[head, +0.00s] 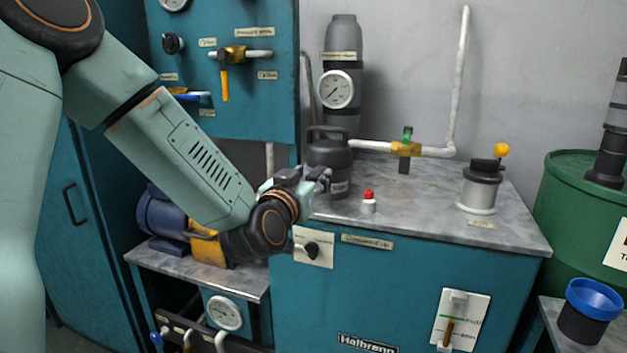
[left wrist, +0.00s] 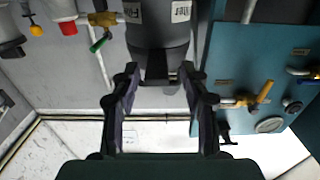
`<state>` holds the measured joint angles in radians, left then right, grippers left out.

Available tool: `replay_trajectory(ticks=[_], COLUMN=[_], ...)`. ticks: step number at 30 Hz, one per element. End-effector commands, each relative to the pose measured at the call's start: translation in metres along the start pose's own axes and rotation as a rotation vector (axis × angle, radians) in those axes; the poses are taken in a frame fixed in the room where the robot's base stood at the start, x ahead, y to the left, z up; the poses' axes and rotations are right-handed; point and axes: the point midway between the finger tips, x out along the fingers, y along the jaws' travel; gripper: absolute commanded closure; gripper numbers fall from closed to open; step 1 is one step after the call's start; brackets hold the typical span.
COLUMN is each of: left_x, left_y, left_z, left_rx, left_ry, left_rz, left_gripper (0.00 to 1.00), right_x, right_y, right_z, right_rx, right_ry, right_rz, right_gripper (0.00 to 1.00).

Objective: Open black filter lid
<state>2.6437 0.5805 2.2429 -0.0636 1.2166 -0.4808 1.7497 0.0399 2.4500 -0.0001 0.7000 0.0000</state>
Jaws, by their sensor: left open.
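The black filter (head: 330,182) stands on the grey bench top, with a dark lid (head: 329,153) that has a loop handle (head: 325,131). The lid appears seated on the body. My left gripper (head: 322,180) is at the filter's left side, lower than the handle in the picture. In the left wrist view the filter (left wrist: 163,12) shows upside down, and the lid handle (left wrist: 157,72) appears between the tips of my open left gripper (left wrist: 158,75). I cannot tell whether the fingers touch it. My right gripper is not in view.
A red button (head: 368,196) and a grey cylinder with a yellow knob (head: 481,187) stand right of the filter. A gauge column (head: 343,50) and white pipe (head: 457,80) rise behind. The teal panel (head: 270,90) is at the left. The front right of the bench top is clear.

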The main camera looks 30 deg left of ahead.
Motion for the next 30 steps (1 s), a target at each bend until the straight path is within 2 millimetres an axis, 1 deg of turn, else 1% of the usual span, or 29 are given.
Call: replay_trajectory(ticks=[1,5,13,27,29,30], left_x=[0.0047,0.0112,0.0129,0.0125,0.0125,0.0125], left_y=[0.0007,0.002,0.003,0.0028,0.0028,0.0028], left_z=[0.0005,0.0002,-0.0003,-0.0003,-0.0002,-0.0002], left_rx=[0.004,0.002,0.001,0.0,0.0,0.0], left_ry=[0.002,0.0,-0.001,0.0,0.0,0.0], left_rz=[0.0,0.001,0.0,0.0,0.0,0.0], left_gripper=[0.55,0.55,0.56,0.95,1.0,1.0], right_x=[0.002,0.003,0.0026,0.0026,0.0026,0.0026], right_y=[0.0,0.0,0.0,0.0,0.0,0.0], right_z=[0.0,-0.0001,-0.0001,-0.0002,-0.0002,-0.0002], right_rx=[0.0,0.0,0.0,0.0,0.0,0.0], right_ry=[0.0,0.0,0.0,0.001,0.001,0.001], right_rz=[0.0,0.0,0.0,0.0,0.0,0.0], right_gripper=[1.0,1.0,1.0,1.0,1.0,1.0])
